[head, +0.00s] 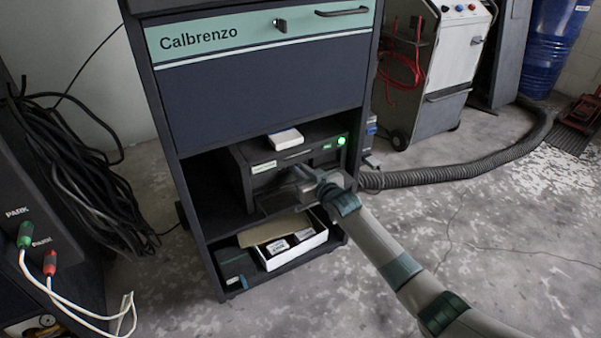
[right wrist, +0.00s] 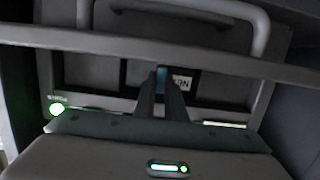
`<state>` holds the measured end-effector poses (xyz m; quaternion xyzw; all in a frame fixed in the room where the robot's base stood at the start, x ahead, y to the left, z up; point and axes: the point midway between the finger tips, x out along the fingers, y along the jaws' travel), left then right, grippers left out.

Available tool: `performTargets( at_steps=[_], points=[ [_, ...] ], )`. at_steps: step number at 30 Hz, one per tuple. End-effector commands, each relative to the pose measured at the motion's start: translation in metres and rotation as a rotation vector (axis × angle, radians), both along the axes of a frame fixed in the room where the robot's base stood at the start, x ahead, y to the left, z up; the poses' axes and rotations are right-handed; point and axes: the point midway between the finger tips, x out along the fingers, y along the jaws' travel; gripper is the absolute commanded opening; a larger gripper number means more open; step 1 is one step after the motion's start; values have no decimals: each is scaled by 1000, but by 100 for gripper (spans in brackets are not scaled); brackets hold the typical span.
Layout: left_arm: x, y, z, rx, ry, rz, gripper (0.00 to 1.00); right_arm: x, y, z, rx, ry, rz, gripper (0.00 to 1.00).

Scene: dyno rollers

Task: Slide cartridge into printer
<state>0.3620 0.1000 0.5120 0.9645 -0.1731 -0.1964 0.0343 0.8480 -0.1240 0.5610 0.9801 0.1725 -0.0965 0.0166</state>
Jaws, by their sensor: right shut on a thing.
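The printer (head: 262,163) is a dark box on the cabinet's middle shelf, with a green light on its front right. My right gripper (head: 306,176) is at the printer's front, below the light. In the right wrist view my right gripper (right wrist: 162,80) is shut, its fingers close together on a dark cartridge (right wrist: 137,75) with a white label and a blue part. The cartridge lies within the printer's front opening; how deep it sits I cannot tell. In the head view the gripper hides it. My left gripper is not in view.
A white box (head: 283,139) lies on the printer. On the low shelf an open carton (head: 322,238) holds labelled dark pieces, beside a dark box (head: 236,268). A grey bar (right wrist: 230,66) crosses the wrist view. A corrugated hose (head: 455,172) runs to the right; the floor in front is clear.

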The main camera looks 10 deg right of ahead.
Motion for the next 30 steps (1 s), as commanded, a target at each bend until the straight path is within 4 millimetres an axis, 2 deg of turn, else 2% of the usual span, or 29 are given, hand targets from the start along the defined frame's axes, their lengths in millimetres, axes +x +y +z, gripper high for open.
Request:
performTargets(
  at_steps=[4, 5, 6, 7, 20, 26, 30],
  points=[
    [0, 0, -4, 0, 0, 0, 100, 5, 2, 2, 1, -5, 1, 0],
    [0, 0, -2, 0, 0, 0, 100, 5, 2, 3, 1, -5, 1, 18],
    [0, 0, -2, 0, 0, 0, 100, 5, 2, 3, 1, -4, 1, 27],
    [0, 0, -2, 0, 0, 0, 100, 4, 2, 3, 0, -4, 0, 32],
    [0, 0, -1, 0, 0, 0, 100, 1, 0, 0, -1, 2, 0, 32],
    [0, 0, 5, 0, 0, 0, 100, -13, -5, 4, -1, 1, 0, 32],
    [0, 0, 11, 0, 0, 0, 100, -31, -11, 9, 0, 0, 0, 32]
  ],
)
